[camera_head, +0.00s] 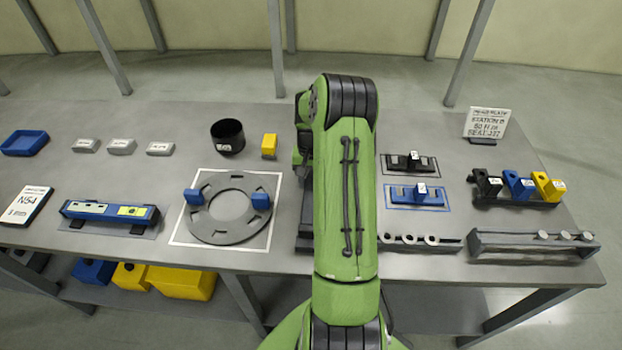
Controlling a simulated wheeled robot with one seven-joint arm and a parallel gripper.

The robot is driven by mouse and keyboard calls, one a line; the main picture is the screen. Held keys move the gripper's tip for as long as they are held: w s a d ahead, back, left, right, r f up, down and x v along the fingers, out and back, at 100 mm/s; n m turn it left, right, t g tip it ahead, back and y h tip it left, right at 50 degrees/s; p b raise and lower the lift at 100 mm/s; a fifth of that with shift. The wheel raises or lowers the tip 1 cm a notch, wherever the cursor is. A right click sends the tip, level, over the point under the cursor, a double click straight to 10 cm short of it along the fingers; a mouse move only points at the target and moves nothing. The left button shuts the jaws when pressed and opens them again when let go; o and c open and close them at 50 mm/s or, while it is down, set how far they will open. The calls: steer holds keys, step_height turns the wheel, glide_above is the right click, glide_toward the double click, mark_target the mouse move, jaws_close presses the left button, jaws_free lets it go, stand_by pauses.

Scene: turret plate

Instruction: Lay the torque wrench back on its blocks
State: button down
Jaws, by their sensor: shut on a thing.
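I cannot make out the torque wrench for certain. My green arm stands in the middle of the view and hides its own far end, so my gripper and anything in it are out of sight. A dark long piece (306,215) shows along the arm's left side, mostly hidden, and I cannot tell what it is. At the left, a blue bar-shaped unit (88,208) with a pale green panel lies on a grey mat, with a dark block (143,220) at its right end. I cannot tell which blocks belong to the wrench.
A grey slotted ring (228,235) with two blue blocks lies in a white-outlined square left of my arm. A black cup (228,137) and yellow block (269,146) stand behind it. Right are outlined trays (415,196), a colored-block rack (516,190) and a grey rail (530,247).

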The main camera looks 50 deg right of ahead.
stand_by(0.4)
steer(key=shift+f+b, duration=0.5)
steer(key=shift+f, duration=0.2)
steer(key=shift+w+f+b, duration=0.1)
steer(key=shift+f+b, duration=0.25)
steer(key=shift+b, duration=0.05)
steer(key=shift+f, duration=0.15)
stand_by(0.8)
steer(key=c, duration=0.6)
jaws_free()
steer(key=shift+o, duration=0.2)
steer(key=shift+f, duration=0.1)
